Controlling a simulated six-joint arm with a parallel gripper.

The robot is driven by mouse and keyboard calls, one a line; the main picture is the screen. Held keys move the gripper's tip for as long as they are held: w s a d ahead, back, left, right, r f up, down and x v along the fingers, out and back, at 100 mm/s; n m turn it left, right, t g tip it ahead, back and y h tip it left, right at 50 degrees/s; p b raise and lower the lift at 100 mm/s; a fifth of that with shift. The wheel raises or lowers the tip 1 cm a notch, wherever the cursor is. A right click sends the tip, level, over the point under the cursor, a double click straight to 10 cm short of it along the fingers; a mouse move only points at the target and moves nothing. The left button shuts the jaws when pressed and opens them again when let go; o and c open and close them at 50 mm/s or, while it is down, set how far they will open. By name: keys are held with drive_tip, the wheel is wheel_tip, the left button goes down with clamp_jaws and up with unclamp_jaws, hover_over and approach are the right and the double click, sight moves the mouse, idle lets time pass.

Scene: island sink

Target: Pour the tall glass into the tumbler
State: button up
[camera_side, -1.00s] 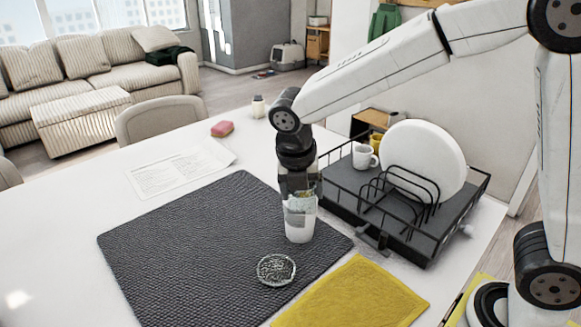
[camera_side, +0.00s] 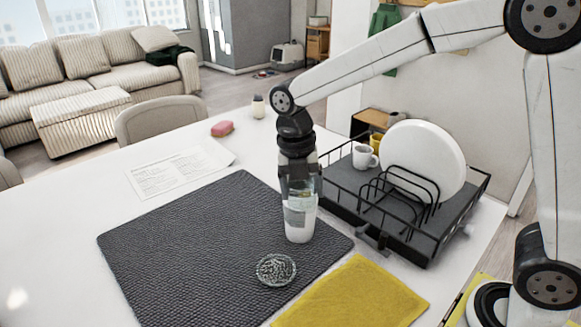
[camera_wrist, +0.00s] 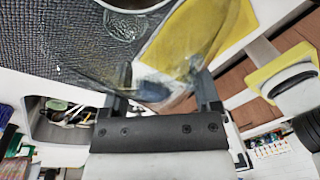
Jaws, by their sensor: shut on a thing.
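The tall glass (camera_side: 300,222) is clear with a white lower part. It looks upright, at the right part of the dark mat; I cannot tell whether its base touches the mat. My gripper (camera_side: 299,194) is shut on its upper part from above. In the wrist view the clear glass (camera_wrist: 160,85) shows blurred between the fingers (camera_wrist: 162,88). The tumbler (camera_side: 276,270) is a low, patterned clear glass on the mat, in front of and slightly left of the tall glass. It also shows, cut off, at the top of the wrist view (camera_wrist: 128,20).
The dark mat (camera_side: 170,240) has free room to the left. A yellow cloth (camera_side: 350,295) lies at the front right. A black dish rack (camera_side: 425,240) with a white plate (camera_side: 422,155) and a mug (camera_side: 363,157) stands close on the right. A pink sponge (camera_side: 222,128) lies farther back.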

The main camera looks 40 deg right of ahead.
wheel_tip(320, 180, up, 2)
drive_tip(key=shift+r+g+y, duration=0.15)
drive_tip(key=shift+g+y, duration=0.85)
drive_tip(key=shift+y, duration=0.1)
drive_tip(key=shift+w+d+r+n+g+y, duration=0.1)
drive_tip(key=shift+w+d+r+g+y, duration=0.15)
drive_tip(key=shift+r+g+y, duration=0.4)
drive_tip(key=shift+w+d+r+n+g+y, duration=0.1)
drive_tip(key=shift+w+d+r+g+y, duration=0.15)
drive_tip(key=shift+r+g+y, duration=0.4)
drive_tip(key=shift+w+d+r+n+g+y, duration=0.1)
drive_tip(key=shift+w+d+r+g+y, duration=0.15)
drive_tip(key=shift+r+g+y, duration=0.4)
drive_tip(key=shift+f+g, duration=0.1)
drive_tip(key=shift+g, duration=0.15)
drive_tip(key=shift+s+f, duration=0.1)
